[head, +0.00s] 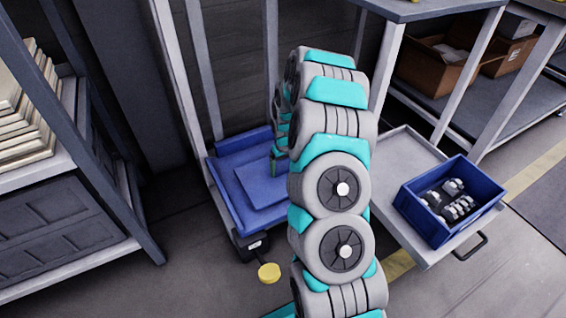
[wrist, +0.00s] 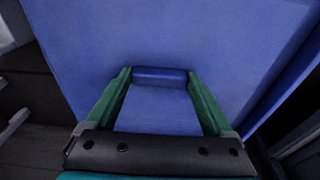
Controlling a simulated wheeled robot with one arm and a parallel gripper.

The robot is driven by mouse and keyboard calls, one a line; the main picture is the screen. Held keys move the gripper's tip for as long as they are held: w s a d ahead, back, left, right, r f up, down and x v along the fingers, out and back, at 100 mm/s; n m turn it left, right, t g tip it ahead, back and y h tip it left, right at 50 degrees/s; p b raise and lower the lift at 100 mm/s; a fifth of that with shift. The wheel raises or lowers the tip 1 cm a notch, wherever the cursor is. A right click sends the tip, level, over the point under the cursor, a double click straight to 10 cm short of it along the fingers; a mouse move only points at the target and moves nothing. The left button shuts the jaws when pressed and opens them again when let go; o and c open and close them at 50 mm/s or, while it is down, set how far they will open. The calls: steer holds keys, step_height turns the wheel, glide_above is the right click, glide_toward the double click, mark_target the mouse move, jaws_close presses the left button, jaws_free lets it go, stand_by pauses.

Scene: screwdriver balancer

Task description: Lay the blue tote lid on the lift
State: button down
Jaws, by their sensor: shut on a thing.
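My gripper (wrist: 160,88) has its green fingers on the two sides of a dark blue raised grip (wrist: 160,77). The grip stands on a flat blue panel (wrist: 220,50), which I take for the tote lid; it fills much of the wrist view. In the head view my gripper is largely hidden behind my arm, over the lift. The blue lid (head: 262,184) shows there as a flat panel over the lift's blue platform (head: 223,198). I cannot tell whether the lid touches the platform or hangs just above it.
A yellow round knob (head: 269,272) is near the floor before the lift. On the right, a blue tote (head: 408,205) with dark and grey parts sits on a pulled-out grey drawer (head: 395,150). A shelf rack (head: 75,150) stands close on the left. Cardboard boxes (head: 436,68) are at back right.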

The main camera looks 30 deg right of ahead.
steer(key=shift+f, duration=0.4)
jaws_free()
steer(key=shift+r, duration=0.1)
step_height(320, 180, up, 8)
steer(key=shift+s+f, duration=0.2)
steer(key=shift+s, duration=0.25)
